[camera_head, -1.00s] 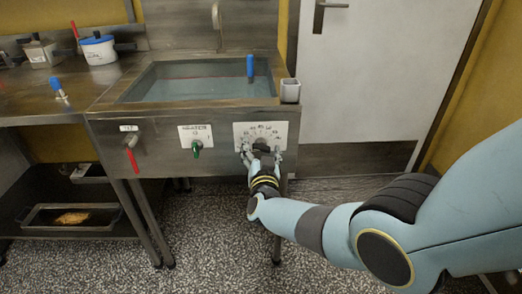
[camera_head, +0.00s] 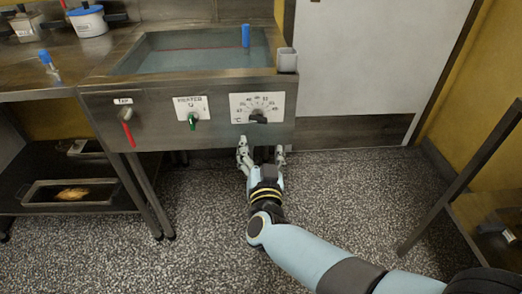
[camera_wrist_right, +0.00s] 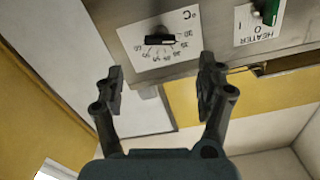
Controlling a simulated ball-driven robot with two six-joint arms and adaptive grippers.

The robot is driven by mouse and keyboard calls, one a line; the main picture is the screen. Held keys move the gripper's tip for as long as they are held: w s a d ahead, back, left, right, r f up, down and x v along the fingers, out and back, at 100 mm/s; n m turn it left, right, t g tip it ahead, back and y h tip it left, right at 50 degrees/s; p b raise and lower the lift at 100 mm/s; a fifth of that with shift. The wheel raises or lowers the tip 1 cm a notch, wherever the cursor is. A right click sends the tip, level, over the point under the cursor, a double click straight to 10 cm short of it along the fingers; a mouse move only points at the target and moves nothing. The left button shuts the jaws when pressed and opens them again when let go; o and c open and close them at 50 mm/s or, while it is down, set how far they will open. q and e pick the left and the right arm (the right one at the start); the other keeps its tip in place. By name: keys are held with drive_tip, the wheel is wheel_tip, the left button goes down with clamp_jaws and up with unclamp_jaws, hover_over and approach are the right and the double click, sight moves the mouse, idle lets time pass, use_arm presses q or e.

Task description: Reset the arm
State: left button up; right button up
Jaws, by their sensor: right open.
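My right gripper (camera_head: 261,152) is open and empty, just below the dial plate on the sink front in the head view. Its two fingers stand apart, and they also show in the right wrist view (camera_wrist_right: 160,85). The black temperature knob (camera_head: 258,117) sits on its white dial plate (camera_head: 243,103), clear of the fingers. In the wrist view the knob (camera_wrist_right: 160,39) appears upside down beyond the fingertips. My left gripper is in neither view.
The sink unit (camera_head: 225,139) carries a green heater knob (camera_head: 193,121) and a red tap lever (camera_head: 128,134). A grey cup (camera_head: 287,60) stands on its right corner. A dark-framed stand (camera_head: 455,190) is at right. The speckled floor (camera_head: 330,200) is clear.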

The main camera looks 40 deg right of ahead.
drive_tip(key=shift+s+f, duration=0.1)
idle(0.4)
drive_tip(key=s+f+n+g+y, duration=0.5)
drive_tip(key=s+f+n+y, duration=0.25)
drive_tip(key=s+f, duration=1.5)
drive_tip(key=s+f+n+g, duration=0.1)
drive_tip(key=s+f+g, duration=0.3)
drive_tip(key=s, duration=0.8)
drive_tip(key=s+f+n+g, duration=0.1)
drive_tip(key=s+f+g, duration=0.4)
drive_tip(key=s, duration=0.6)
drive_tip(key=shift+s+d+f+g+y, duration=0.35)
drive_tip(key=shift+s+f+y, duration=0.1)
drive_tip(key=shift+f, duration=0.35)
drive_tip(key=shift+w, duration=0.1)
